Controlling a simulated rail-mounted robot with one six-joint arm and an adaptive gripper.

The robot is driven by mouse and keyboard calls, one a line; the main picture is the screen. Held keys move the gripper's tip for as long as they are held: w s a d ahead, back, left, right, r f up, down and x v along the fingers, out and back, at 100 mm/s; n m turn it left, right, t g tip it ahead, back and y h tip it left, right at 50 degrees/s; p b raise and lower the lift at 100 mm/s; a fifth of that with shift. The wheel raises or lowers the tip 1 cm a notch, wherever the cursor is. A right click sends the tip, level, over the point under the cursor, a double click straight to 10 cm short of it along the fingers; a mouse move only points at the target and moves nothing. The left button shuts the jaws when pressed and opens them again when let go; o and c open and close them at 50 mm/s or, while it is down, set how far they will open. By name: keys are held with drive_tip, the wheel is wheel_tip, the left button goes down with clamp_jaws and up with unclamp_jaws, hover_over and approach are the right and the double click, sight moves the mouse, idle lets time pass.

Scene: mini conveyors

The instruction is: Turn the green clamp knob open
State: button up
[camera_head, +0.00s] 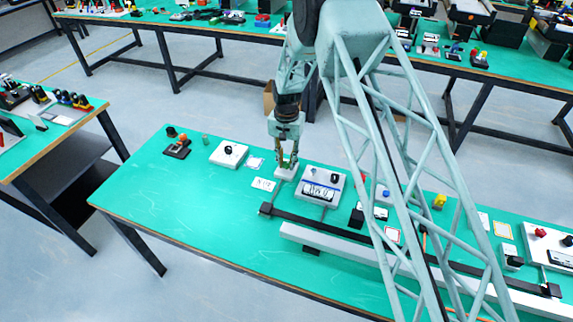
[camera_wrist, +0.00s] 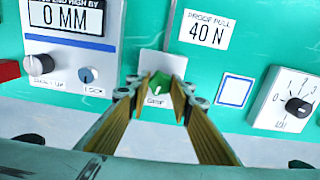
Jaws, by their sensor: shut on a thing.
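The green clamp knob (camera_wrist: 160,80) sits on a small light grey plate (camera_wrist: 165,62) in the wrist view, with a partly covered label below it. My gripper (camera_wrist: 158,92) has its two fingertips at either side of the knob and is shut on it. In the head view my gripper (camera_head: 287,164) points down onto the small pale plate (camera_head: 284,174) on the green table, and the knob itself is hidden there by the fingers.
Beside it stands a grey box with a "0 MM" display (camera_wrist: 66,18) and a small blue-grey knob (camera_wrist: 87,75). On the other side are a "40 N" card (camera_wrist: 205,30) and a white dial box with a black knob (camera_wrist: 298,107). A dark rail (camera_head: 330,228) runs along the table.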

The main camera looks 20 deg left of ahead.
sight(286, 163)
drive_tip(key=n+b, duration=0.1)
drive_tip(key=n, duration=0.5)
drive_tip(key=shift+b, duration=0.4)
drive_tip(key=n+b, duration=0.1)
drive_tip(key=n, duration=0.5)
idle(0.4)
drive_tip(key=o, duration=0.8)
drive_tip(key=shift+o, duration=0.2)
drive_tip(key=shift+r, duration=0.2)
wheel_tip(286, 163, up, 12)
drive_tip(key=shift+f, duration=0.15)
idle(0.5)
